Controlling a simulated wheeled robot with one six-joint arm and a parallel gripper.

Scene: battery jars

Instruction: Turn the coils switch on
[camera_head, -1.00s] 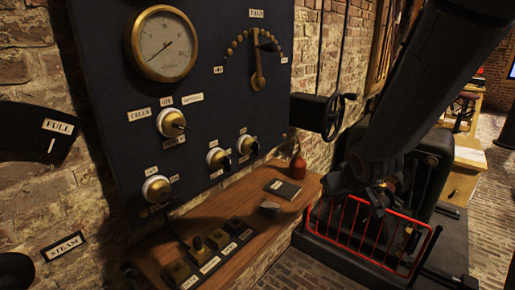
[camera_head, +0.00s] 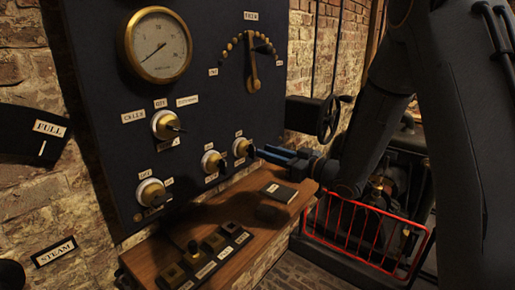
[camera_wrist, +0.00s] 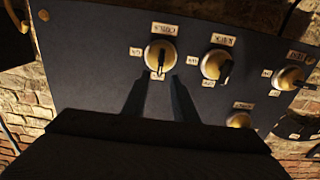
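A round brass-and-white rotary switch (camera_head: 243,147) with a dark lever is the rightmost of the lower pair on the dark panel. In the wrist view, which looks turned over, it appears as the knob (camera_wrist: 160,50) ahead of my fingers, its lever toward me. The small plate beside it may read COILS, but is hard to read. My gripper (camera_head: 262,153) is just right of this switch in the head view. In the wrist view my gripper (camera_wrist: 159,80) has two separated fingers with nothing between them; the lever lies beyond or at the tips. Contact cannot be told.
A similar switch (camera_head: 212,161) sits close by, with others at upper left (camera_head: 165,125) and lower left (camera_head: 150,192). A wooden shelf (camera_head: 222,262) below carries a dark book (camera_head: 279,192) and small switch blocks. A handwheel (camera_head: 328,118) and red rack (camera_head: 365,232) are at right.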

